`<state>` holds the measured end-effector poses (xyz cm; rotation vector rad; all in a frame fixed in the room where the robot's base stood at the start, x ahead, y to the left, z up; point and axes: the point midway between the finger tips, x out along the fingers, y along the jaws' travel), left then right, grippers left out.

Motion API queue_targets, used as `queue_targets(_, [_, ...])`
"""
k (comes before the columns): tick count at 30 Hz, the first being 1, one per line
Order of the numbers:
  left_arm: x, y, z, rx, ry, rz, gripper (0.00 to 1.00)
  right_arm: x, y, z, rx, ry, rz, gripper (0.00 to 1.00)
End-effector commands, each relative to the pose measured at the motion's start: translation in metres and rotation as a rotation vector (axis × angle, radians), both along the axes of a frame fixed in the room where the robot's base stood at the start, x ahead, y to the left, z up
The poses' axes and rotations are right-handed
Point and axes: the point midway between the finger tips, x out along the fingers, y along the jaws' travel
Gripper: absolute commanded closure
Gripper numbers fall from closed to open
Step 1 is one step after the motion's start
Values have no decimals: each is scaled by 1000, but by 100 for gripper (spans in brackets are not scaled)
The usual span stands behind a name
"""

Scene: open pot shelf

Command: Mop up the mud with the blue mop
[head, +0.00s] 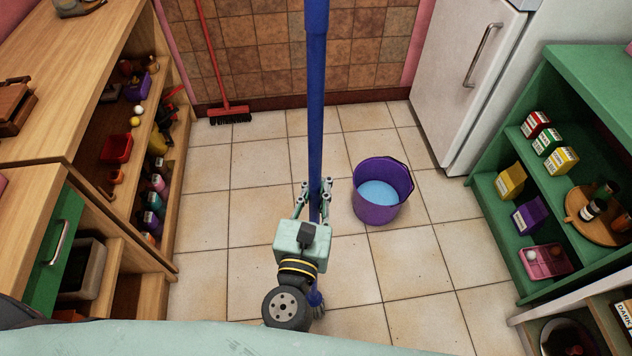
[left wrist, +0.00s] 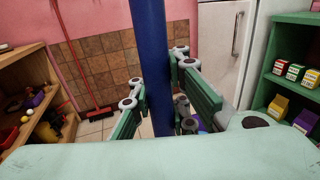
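The blue mop (head: 316,110) stands nearly upright in the middle of the head view, its long handle running past the top edge. My left gripper (head: 314,192) is around the handle, with a finger on each side, and appears shut on it. In the left wrist view the handle (left wrist: 152,60) passes between the fingers (left wrist: 158,88). The mop's lower end (head: 317,298) shows partly behind my wrist near the floor; the rest of it is hidden. I see no clear mud on the visible floor. My right gripper is not in view.
A purple bucket (head: 376,212) with blue water stands on the tiles just right of the mop. A red broom (head: 225,70) leans at the back wall. Wooden shelves (head: 110,90) line the left, a green shelf (head: 560,100) and white fridge (head: 455,70) the right. Tiles left of the mop are clear.

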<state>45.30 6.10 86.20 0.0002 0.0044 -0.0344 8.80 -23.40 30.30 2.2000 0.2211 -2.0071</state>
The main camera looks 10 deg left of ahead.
Motion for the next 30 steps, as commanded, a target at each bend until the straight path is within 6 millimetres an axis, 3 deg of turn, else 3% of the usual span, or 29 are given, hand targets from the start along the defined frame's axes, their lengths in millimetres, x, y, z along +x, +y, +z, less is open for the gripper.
queue_targets(16, [45, 23, 2, 3, -4, 0, 100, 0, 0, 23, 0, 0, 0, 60])
queue_targets(30, [74, 38, 3, 12, -3, 2, 100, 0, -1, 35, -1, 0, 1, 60])
